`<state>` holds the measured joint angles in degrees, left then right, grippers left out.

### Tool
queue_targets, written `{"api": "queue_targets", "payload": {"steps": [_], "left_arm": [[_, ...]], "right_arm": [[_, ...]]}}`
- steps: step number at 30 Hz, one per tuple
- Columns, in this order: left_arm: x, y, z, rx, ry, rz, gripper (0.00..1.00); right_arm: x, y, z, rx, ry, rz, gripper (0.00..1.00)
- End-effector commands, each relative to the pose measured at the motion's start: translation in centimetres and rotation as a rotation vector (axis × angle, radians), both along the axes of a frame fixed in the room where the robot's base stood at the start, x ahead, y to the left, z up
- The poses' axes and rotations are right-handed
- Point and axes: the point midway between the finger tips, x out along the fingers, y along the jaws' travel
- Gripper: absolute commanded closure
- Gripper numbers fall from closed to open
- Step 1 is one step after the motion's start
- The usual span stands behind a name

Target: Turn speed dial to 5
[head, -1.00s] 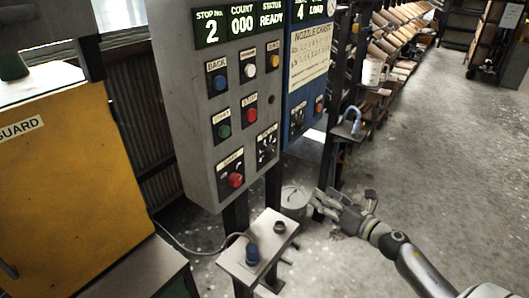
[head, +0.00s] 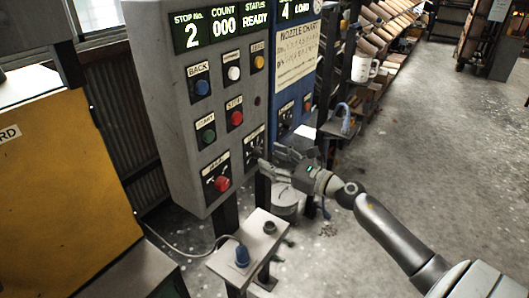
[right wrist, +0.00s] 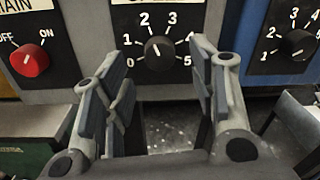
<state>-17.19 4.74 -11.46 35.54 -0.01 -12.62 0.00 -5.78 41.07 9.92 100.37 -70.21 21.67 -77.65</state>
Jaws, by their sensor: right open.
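The speed dial (right wrist: 159,50) is a black knob on a black plate marked 0 to 5, on the front of the grey control panel (head: 165,130). My right gripper (right wrist: 160,82) is open, with one finger on each side of the knob in the right wrist view. The fingers look short of the knob and are not closed on it. In the head view the right gripper (head: 268,160) is at the panel's lower right corner and partly covers the dial plate (head: 254,138). My left gripper is not in view.
A red MAIN switch (right wrist: 30,60) is left of the dial. A blue panel (head: 290,80) with another numbered dial (right wrist: 297,45) is close on the right. A small stand (head: 225,262) with a blue knob is below. Open floor lies at right.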

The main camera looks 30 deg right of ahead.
Motion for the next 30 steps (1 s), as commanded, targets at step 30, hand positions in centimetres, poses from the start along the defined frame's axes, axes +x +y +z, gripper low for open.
{"api": "queue_targets", "payload": {"steps": [30], "left_arm": [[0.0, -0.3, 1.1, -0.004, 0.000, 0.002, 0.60]], "right_arm": [[3.3, 1.2, 0.0, 0.002, 0.001, 0.001, 0.85]]}}
